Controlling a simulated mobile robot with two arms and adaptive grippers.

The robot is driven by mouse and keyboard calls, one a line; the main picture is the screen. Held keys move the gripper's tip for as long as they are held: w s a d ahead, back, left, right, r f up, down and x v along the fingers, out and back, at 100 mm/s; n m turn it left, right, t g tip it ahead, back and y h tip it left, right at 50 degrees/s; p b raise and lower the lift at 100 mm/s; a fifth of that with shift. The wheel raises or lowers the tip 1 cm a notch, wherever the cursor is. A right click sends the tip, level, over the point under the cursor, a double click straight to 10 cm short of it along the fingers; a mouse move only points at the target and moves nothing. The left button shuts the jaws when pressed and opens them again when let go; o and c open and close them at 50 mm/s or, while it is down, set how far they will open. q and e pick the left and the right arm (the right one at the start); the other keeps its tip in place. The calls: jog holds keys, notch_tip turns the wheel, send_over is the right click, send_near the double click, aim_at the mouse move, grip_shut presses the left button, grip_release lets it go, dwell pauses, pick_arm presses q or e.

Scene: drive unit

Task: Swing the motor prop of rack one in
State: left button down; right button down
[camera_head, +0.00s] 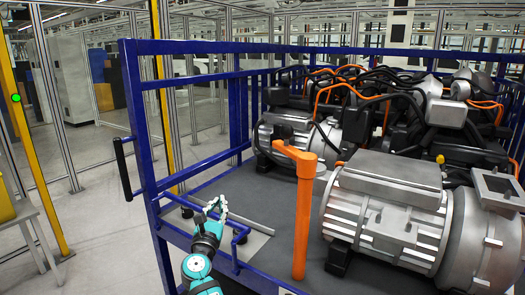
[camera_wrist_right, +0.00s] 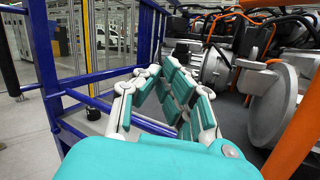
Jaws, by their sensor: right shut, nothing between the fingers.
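The orange motor prop (camera_head: 304,215) stands upright at the front of the blue rack (camera_head: 187,48). Its bent top arm points left and back in the head view, and its upright is close in front of the near grey motor (camera_head: 385,210). My right gripper (camera_head: 217,201) is left of the prop, over the rack's front left edge and apart from the prop. In the right wrist view my right gripper (camera_wrist_right: 160,70) has its fingertips together with nothing between them. Part of an orange bar (camera_wrist_right: 293,140) crosses the right edge there. My left gripper is not in view.
A second motor (camera_head: 300,130) with black and orange cables sits further back. A grey bar (camera_head: 245,221) lies on the rack's dark deck by my right gripper. Blue rails and a black handle (camera_head: 122,168) are on the left. The deck between gripper and prop is mostly clear.

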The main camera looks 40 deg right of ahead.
jog(key=s+d+r+m+g, duration=0.1)
jog(key=d+r+m+g, duration=0.1)
jog(key=r+m, duration=0.5)
jog(key=s+d+r+m+g+h, duration=0.1)
jog(key=s+d+r+m+g, duration=0.1)
jog(key=r+m, duration=0.5)
jog(key=d+m, duration=0.1)
jog(key=m, duration=0.3)
jog(key=shift+s+d+g+b, duration=0.2)
jog(key=shift+s+g+b, duration=0.1)
jog(key=shift+g+b, duration=0.1)
jog(key=shift+r, duration=0.1)
